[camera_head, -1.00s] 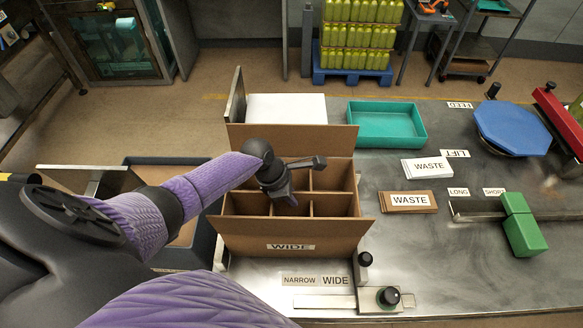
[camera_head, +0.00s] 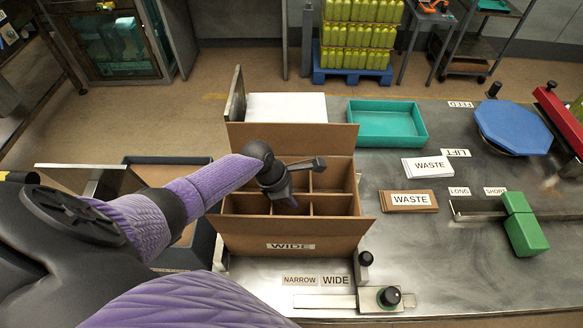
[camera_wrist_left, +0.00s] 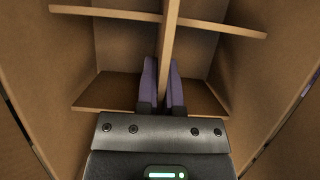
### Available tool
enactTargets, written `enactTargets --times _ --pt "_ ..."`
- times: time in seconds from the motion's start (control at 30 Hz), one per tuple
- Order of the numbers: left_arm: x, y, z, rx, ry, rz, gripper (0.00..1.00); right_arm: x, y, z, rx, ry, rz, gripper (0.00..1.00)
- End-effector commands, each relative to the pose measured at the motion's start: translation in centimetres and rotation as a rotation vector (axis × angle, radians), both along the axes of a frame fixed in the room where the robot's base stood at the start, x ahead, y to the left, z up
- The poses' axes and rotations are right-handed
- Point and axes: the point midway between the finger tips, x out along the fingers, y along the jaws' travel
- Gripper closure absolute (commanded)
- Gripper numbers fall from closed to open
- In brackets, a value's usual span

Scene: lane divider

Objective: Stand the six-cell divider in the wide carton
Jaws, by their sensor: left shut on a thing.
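The wide carton (camera_head: 290,240) stands open on the bench, its front marked WIDE and its flaps spread. The brown six-cell divider (camera_head: 312,201) stands upright inside it, its crossing strips forming cells below the carton's rim. My left gripper (camera_head: 289,200) reaches down into the carton. In the left wrist view its purple fingers (camera_wrist_left: 163,85) are shut on the divider's long strip (camera_wrist_left: 168,45), one finger on each side. A cross strip (camera_wrist_left: 160,14) runs across the far part. Whether the divider touches the carton floor cannot be told. My right gripper is not in view.
A teal tray (camera_head: 386,123), white WASTE cards (camera_head: 427,167) and brown WASTE cards (camera_head: 409,201) lie right of the carton. A green block (camera_head: 524,233) sits on a rail. A black knob (camera_head: 389,297) stands at the front. Bare bench lies between.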

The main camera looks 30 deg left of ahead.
Motion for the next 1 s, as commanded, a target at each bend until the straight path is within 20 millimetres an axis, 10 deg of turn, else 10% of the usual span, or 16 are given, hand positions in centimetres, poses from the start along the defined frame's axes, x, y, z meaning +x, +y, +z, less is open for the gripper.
enactTargets --times 0.27,0.53,1.0 --pt "0.0 0.0 -0.1 0.000 -0.001 0.000 0.51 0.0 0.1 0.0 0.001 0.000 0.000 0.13" --pt "-0.1 0.2 0.5 0.000 -0.001 0.000 0.51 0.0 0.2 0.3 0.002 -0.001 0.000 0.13" --pt "-2.0 3.2 9.0 0.001 0.000 0.000 0.51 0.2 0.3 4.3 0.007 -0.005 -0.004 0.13"
